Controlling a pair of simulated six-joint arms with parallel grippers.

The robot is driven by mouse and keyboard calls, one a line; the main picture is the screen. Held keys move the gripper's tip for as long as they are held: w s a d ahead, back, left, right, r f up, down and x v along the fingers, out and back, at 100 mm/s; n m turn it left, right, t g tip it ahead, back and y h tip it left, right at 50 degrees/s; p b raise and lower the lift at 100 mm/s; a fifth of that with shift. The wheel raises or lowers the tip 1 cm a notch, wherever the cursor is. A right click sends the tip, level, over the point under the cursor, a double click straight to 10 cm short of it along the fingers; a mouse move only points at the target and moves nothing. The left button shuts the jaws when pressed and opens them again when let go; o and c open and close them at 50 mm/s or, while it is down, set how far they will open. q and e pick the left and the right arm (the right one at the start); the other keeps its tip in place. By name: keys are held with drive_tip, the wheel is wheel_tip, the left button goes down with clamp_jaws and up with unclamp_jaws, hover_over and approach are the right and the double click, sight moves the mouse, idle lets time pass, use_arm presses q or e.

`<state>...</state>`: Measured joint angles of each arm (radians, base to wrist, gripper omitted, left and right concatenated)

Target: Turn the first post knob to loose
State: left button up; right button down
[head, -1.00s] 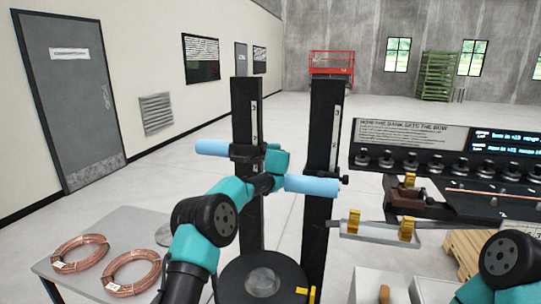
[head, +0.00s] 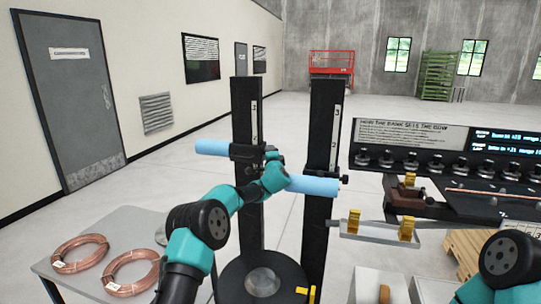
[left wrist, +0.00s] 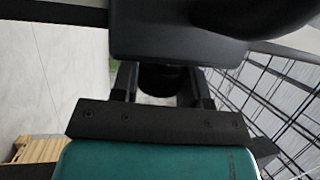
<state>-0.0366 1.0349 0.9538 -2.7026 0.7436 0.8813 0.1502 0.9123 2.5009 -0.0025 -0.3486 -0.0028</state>
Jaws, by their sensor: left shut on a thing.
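Two dark upright posts stand at the centre in the head view, the left post (head: 246,105) and the right post (head: 325,125). A light-blue bar (head: 312,185) runs across them, and its far end (head: 212,147) sticks out left of the left post. A dark clamp (head: 245,153) sits on the left post. My left gripper (head: 268,156) is beside this clamp, mostly hidden by its own wrist. In the left wrist view its two fingers (left wrist: 163,85) are on either side of a dark round knob (left wrist: 163,78). A small dark knob (head: 344,179) shows on the right post.
A grey table (head: 130,222) with two copper coils (head: 80,252) stands at lower left. A round black base (head: 250,290) is below the posts. At right are a bench with a row of knobs (head: 437,166) and a pale tray (head: 378,233) with brass blocks.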

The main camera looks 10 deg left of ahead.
use_arm(q)
drive_tip(key=shift+y, duration=0.3)
drive_tip(key=o, duration=0.9)
drive_tip(key=shift+o, duration=0.2)
drive_tip(key=shift+s, duration=0.15)
drive_tip(key=v, duration=1.7)
drive_tip(key=shift+f, duration=0.15)
